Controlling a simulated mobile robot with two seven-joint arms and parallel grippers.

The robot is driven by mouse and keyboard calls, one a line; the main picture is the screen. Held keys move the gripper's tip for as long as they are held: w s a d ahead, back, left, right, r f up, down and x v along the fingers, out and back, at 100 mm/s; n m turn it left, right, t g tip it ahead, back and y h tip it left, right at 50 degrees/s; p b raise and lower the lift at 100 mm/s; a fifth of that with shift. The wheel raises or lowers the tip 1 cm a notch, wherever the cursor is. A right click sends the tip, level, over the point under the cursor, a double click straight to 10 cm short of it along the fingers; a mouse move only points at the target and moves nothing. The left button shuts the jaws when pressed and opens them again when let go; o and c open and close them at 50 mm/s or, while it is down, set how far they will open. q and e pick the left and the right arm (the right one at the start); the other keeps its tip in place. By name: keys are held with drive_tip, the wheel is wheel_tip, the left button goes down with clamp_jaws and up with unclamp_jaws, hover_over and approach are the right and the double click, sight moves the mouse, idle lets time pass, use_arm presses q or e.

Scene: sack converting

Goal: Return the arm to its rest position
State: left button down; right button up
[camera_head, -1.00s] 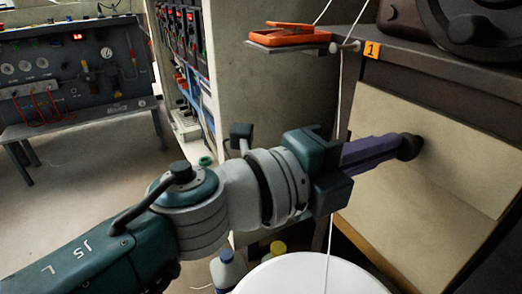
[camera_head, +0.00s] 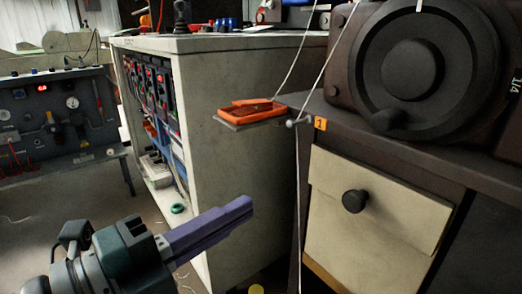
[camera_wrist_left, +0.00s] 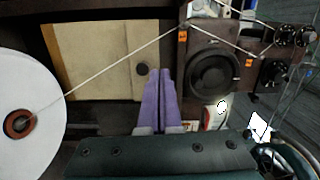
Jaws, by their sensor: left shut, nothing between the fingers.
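My left gripper (camera_head: 245,206) has purple fingers lying together, with nothing between them. In the head view it is at the lower left, in front of the pale cabinet side and apart from the drawer. In the left wrist view the closed fingers (camera_wrist_left: 162,75) point toward the drawer front (camera_wrist_left: 90,60), and the knob (camera_wrist_left: 142,69) shows just left of the fingertips. My right gripper is in neither view.
A white cord (camera_head: 298,200) hangs near the drawer. A white roll (camera_wrist_left: 28,110) shows in the wrist view. A control panel (camera_head: 60,120) stands at the left.

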use_arm(q)
drive_tip(key=w+a+r+n+t+y+p, duration=0.1)
drive_tip(key=a+r+n+t+y+p, duration=0.1)
drive_tip(key=a+r+n+y+p, duration=0.3)
drive_tip(key=w+a+r+n+t+y+p, duration=0.1)
drive_tip(key=r+n+t+p, duration=0.15)
drive_tip(key=r, duration=0.45)
drive_tip(key=s+a+r+n+g+y+p, duration=0.3)
drive_tip(key=a+r+n+y+p, duration=0.3)
drive_tip(key=a+n+y+p, duration=0.4)
drive_tip(key=s+r+n+g+h+p, duration=0.1)
drive_tip(key=s+r+n+g+p, duration=0.35)
drive_tip(key=s+p, duration=0.4)
drive_tip(key=s+r+n+g+h+p, duration=0.25)
drive_tip(key=s+r+g+p, duration=0.25)
drive_tip(key=s+p, duration=0.4)
wheel_tip(320, 180, up, 37)
drive_tip(key=s+p, duration=0.2)
drive_tip(key=p, duration=3.3)
drive_tip(key=shift+d+f+g+y, duration=0.15)
drive_tip(key=shift+d+g+y, duration=0.2)
drive_tip(key=shift+y, duration=0.1)
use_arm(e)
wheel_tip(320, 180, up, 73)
